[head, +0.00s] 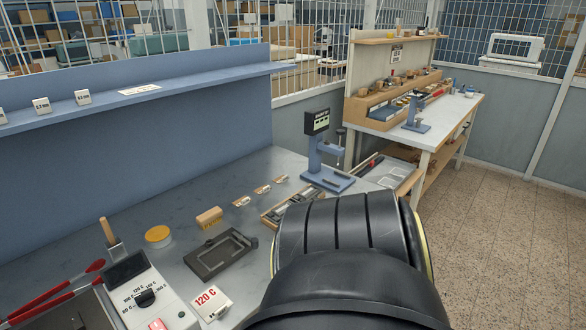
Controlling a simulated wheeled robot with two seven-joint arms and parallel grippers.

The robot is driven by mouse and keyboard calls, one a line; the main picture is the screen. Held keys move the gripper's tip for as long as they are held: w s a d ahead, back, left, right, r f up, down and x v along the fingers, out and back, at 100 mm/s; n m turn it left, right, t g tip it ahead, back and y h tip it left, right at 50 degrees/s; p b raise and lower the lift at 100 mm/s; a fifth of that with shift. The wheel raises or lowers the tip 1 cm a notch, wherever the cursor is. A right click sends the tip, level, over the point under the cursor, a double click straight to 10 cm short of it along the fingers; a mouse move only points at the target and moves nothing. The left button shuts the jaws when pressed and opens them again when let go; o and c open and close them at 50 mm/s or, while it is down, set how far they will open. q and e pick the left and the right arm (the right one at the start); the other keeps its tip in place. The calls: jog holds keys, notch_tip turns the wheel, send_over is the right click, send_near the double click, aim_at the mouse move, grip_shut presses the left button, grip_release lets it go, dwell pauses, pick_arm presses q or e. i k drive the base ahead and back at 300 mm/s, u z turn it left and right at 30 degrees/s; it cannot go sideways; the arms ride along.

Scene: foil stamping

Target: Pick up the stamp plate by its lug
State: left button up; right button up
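I cannot clearly tell which piece is the stamp plate. Several small brass-and-tan pieces lie in a row on the grey bench, among them one small piece (241,201); any lug is too small to make out. A tan block with a yellowish front edge (209,216) sits nearer, behind a dark grey recessed fixture (219,254). Neither of my grippers shows. A large black link of my own arm fills the lower middle and hides the bench's front right part.
A heater unit with a dial (145,298) stands front left, beside red-handled tongs (58,293). A "120 C" card (211,303), a round yellow-topped tin (158,236), a compartment tray (287,207) and a blue press stand (327,174) share the bench. Its middle back is clear.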

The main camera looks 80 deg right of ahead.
aim_at(277, 211)
jog(key=z, duration=2.05)
jog(key=k, duration=0.2)
jog(key=z, duration=1.35)
jog(key=k, duration=1.1)
jog(key=z, duration=0.95)
jog(key=i, duration=2.45)
jog(key=u, duration=1.05)
jog(key=i, duration=1.45)
jog(key=u, duration=1.2)
